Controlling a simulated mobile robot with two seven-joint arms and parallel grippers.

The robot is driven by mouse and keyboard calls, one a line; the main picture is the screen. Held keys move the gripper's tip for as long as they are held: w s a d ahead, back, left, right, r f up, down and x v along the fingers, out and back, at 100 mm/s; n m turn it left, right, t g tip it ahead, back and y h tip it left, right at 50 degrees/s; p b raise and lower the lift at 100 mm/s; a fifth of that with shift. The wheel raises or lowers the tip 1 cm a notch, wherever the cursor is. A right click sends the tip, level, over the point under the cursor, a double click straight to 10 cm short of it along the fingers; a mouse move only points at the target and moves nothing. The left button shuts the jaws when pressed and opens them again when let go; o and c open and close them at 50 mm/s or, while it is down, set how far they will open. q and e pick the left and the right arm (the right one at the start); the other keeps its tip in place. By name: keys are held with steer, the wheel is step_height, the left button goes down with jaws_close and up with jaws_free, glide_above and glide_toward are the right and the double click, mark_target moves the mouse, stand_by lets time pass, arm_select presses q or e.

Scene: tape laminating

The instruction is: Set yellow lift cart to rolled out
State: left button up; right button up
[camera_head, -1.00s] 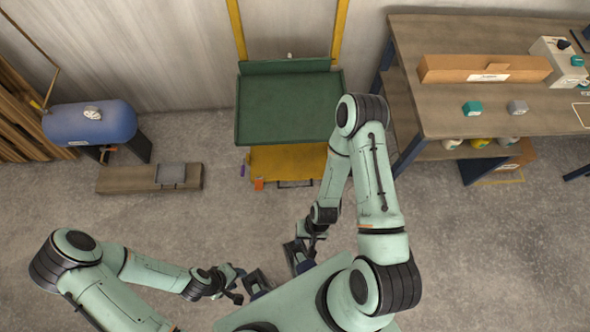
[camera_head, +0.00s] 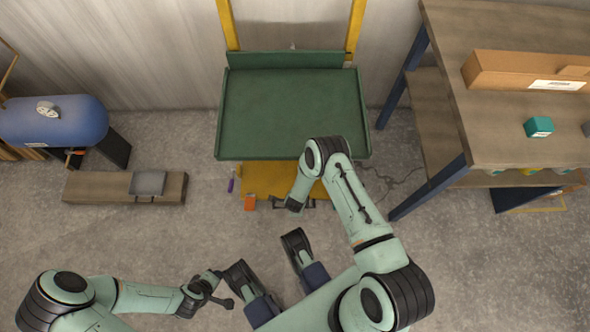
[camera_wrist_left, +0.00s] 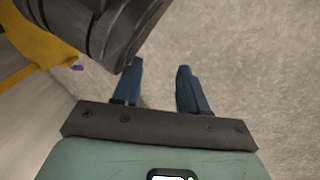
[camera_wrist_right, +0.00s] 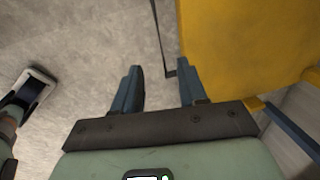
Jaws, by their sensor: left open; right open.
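The yellow lift cart stands against the back wall, with a green tray top (camera_head: 292,112) and a yellow lower body (camera_head: 262,181). A dark handle (camera_head: 310,204) shows at its front edge, partly hidden by my right arm. My right gripper (camera_wrist_right: 160,88) is open and empty. In the right wrist view, the cart's yellow panel (camera_wrist_right: 240,40) and a thin dark bar (camera_wrist_right: 161,40) lie ahead of its fingers, the bar apart from them. My left gripper (camera_wrist_left: 158,85) is open and empty over bare floor, left of my base. Yellow cart parts (camera_wrist_left: 35,45) show at the left wrist view's edge.
A wooden workbench (camera_head: 500,135) with a cardboard box (camera_head: 520,70) stands to the right. A blue tank (camera_head: 55,120) and a low wooden plank (camera_head: 105,188) are at the left.

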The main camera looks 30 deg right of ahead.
steer(key=shift+w+d+f+b, duration=0.25)
steer(key=shift+f+b, duration=0.5)
steer(key=shift+f, duration=1)
steer(key=shift+w+d+f+b, duration=0.1)
steer(key=shift+w+f+b, duration=0.2)
steer(key=shift+f+b, duration=1)
steer(key=shift+w+d+f+b, duration=0.2)
steer(key=shift+w+f, duration=0.1)
steer(key=shift+f, duration=1.95)
arm_select(q)
steer(key=s+a+f+g, duration=0.1)
steer(key=s+f+g, duration=0.2)
steer(key=s+f, duration=0.3)
steer(key=s, duration=0.3)
steer(key=shift+s+f+n+g, duration=0.15)
steer(key=shift+s+n+g, duration=0.15)
arm_select(e)
jaws_close()
